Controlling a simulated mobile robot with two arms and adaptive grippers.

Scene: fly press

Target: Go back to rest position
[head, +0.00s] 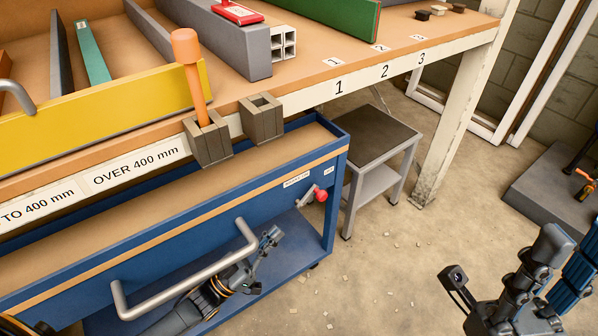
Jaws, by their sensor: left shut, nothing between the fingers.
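My left gripper (268,241) is low in the middle of the head view, just right of the upper end of the blue cart's bent metal handle (190,268). Its fingers are shut with nothing between them. My left arm comes in from the bottom left, behind or beside the handle; I cannot tell if it touches. Dark parts of my right arm (520,285) show at the bottom right, above the bare floor. I cannot make out how its fingers stand.
The blue cart (337,165) stands under the wooden bench (300,85). An orange-handled tool (187,55) stands in a grey holder (208,141) at the bench edge. A grey stool (372,137) and the bench leg (455,130) are right of the cart. Floor between the arms is mostly clear.

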